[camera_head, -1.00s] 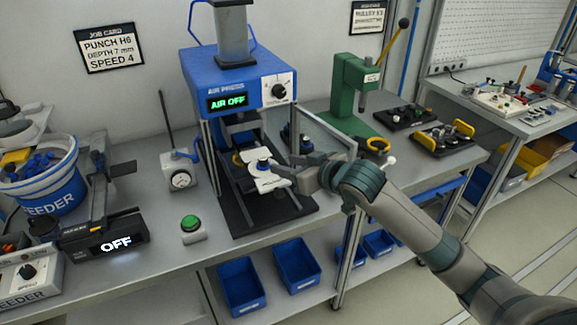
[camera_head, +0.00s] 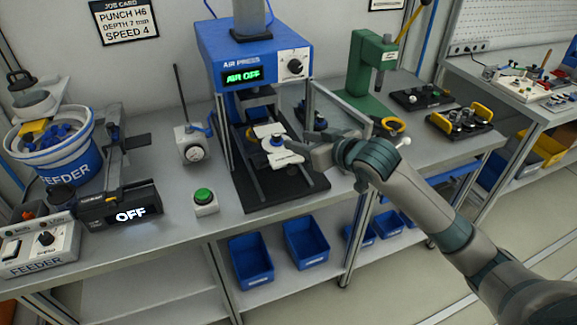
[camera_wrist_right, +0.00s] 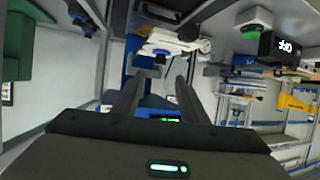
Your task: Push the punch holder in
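The punch holder (camera_head: 276,154) appears as a white plate with a blue round part on top, sitting on the dark slide at the front of the blue air press (camera_head: 250,60). My right gripper (camera_head: 298,148) is just to its right, its fingers pointing left towards it. I cannot tell in the head view whether they touch. In the right wrist view the two dark fingers (camera_wrist_right: 156,90) stand apart with nothing between them, and the white holder (camera_wrist_right: 180,43) with its blue part shows beyond the tips. My left gripper is out of view.
A green button box (camera_head: 205,203) and a dial gauge (camera_head: 193,146) stand left of the press. A clear guard panel (camera_head: 335,108) and a green hand press (camera_head: 368,70) stand to the right. Blue bins (camera_head: 250,261) sit below.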

